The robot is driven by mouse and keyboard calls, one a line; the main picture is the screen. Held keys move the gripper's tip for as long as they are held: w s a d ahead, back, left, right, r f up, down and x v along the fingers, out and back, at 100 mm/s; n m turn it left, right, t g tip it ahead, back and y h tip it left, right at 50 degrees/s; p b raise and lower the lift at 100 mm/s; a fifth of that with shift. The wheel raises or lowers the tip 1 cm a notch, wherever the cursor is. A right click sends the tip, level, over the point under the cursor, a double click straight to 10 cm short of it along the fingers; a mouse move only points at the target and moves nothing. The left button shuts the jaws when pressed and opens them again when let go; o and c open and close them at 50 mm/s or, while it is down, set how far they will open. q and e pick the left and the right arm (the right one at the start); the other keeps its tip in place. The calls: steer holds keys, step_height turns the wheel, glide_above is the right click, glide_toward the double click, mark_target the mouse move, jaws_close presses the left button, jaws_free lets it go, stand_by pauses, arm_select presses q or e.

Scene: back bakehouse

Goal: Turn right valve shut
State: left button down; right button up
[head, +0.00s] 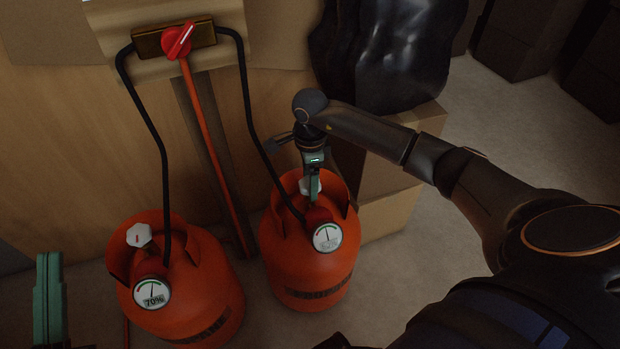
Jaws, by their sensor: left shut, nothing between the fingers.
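Two orange gas cylinders stand side by side on the floor. The right cylinder (301,262) has a small pale valve knob (305,188) on top, mostly hidden behind my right gripper (313,190). That gripper points down at the knob; whether its fingers are closed on it is not clear. The left cylinder (194,285) has a white valve knob (139,235) in plain view. My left gripper (49,310) is at the lower left edge, shut and empty, apart from the left cylinder.
Black hoses run from both cylinders to a brass changeover block (175,40) with a red lever (180,41). A round gauge (327,236) fronts the right cylinder; the left gauge (151,292) reads 70%. A cardboard box (400,160) bearing a black bag (385,55) stands behind.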

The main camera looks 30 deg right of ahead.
steer(key=c, duration=1.1)
